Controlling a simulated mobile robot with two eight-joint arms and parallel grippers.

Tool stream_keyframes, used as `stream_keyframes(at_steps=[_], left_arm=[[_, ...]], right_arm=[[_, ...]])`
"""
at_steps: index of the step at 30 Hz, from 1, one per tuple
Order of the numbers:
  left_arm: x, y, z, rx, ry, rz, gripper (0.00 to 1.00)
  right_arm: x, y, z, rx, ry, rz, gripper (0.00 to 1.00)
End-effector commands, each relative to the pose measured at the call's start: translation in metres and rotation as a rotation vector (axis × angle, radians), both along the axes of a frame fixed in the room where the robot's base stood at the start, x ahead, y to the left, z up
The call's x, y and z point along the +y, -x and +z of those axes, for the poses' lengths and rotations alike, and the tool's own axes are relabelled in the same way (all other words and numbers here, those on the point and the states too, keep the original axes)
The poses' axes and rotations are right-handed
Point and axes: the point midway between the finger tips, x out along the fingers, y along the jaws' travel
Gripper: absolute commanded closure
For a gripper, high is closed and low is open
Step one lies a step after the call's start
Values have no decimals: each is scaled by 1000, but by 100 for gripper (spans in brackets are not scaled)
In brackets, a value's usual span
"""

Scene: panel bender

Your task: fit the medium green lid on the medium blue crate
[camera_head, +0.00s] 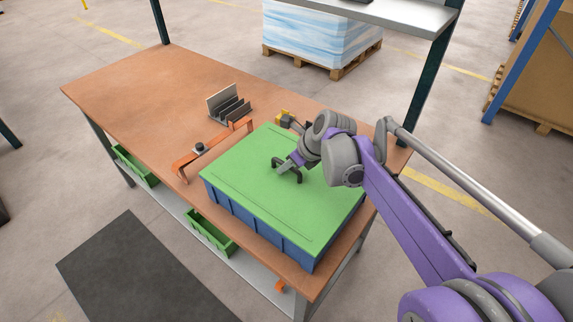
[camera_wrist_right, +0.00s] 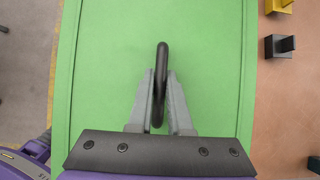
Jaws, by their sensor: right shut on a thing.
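The green lid (camera_head: 260,205) lies over the blue crate (camera_head: 262,228) on the workbench. It looks level and covers the top, with the crate's blue side showing below its front edge; whether it is fully seated cannot be told. My right gripper (camera_head: 284,169) is above the lid's middle, shut on its black handle (camera_head: 290,162). In the right wrist view the fingers (camera_wrist_right: 160,105) close on the handle (camera_wrist_right: 161,65) from both sides, with the green lid (camera_wrist_right: 205,60) filling the view beneath. My left gripper is not in view.
The wooden bench (camera_head: 140,90) has free room at its left. An orange bracket frame (camera_head: 185,165) stands beside the crate, and a dark slotted rack (camera_head: 229,104) stands behind it. Yellow and dark blocks (camera_wrist_right: 278,46) lie close to the lid. A metal shelf (camera_head: 400,14) overhangs the back.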

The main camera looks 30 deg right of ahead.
Motion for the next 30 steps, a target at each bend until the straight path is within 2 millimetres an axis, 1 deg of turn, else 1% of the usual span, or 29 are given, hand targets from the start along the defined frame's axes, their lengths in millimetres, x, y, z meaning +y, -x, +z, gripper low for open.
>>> stream_keyframes(at_steps=[7,8,12,13,14,23,26,30], left_arm=[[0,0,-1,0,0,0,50],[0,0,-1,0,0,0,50],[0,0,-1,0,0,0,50],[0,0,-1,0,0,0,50],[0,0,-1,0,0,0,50],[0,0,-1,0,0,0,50],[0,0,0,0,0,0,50],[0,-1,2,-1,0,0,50]], right_arm=[[0,0,-1,3,1,1,100],[0,1,-1,3,1,1,81],[0,1,-1,2,0,1,56],[0,1,-1,2,0,1,51],[0,1,-1,2,0,1,48],[0,1,0,2,1,1,48],[-2,5,7,2,1,0,48],[-8,18,28,1,1,-3,48]])
